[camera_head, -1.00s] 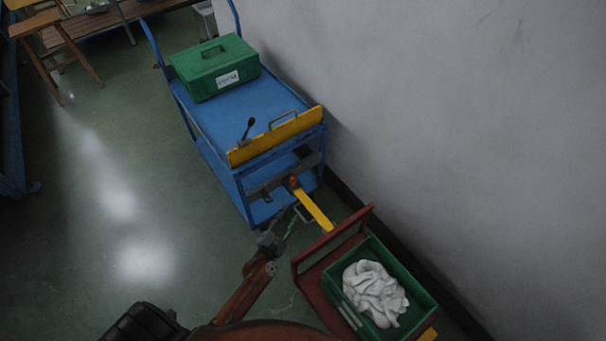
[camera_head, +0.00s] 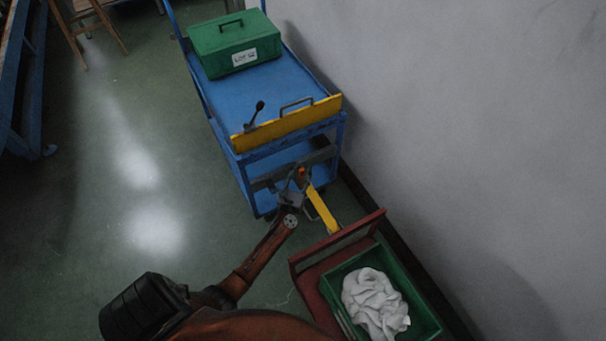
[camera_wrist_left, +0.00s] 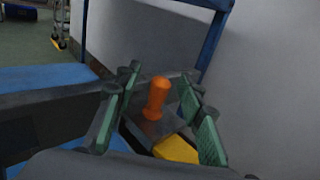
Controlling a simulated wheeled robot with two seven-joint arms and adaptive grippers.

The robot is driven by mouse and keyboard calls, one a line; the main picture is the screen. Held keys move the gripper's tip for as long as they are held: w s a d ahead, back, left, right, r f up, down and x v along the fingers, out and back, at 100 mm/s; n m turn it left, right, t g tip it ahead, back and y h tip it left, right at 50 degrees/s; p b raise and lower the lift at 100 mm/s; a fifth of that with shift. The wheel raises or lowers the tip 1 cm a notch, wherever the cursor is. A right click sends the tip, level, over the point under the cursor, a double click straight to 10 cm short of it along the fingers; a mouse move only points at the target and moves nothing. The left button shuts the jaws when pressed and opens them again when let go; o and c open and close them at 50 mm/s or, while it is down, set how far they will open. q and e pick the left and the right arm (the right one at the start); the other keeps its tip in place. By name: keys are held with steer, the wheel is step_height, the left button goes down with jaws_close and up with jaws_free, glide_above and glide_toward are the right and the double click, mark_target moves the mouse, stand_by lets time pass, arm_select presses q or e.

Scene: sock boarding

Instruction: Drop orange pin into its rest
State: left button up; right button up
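The orange pin (camera_head: 301,171) stands at the coupling between the blue cart (camera_head: 240,104) and the yellow drawbar (camera_head: 321,208). In the left wrist view the pin (camera_wrist_left: 156,98) is upright between the fingers of my left gripper (camera_wrist_left: 153,112). The fingers are spread, with gaps on both sides of the pin. The pin's lower end and the rest are hard to make out. In the head view my left gripper (camera_head: 293,190) is at the coupling, just below the pin. My right gripper is not in view.
A green lidded box (camera_head: 234,42) sits on the blue cart. A red trolley (camera_head: 312,284) carries a green crate (camera_head: 424,312) of white cloth (camera_head: 374,303). A grey wall stands at the right.

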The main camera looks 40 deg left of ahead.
arm_select(q)
steer(key=shift+w, duration=0.1)
jaws_close()
stand_by(0.4)
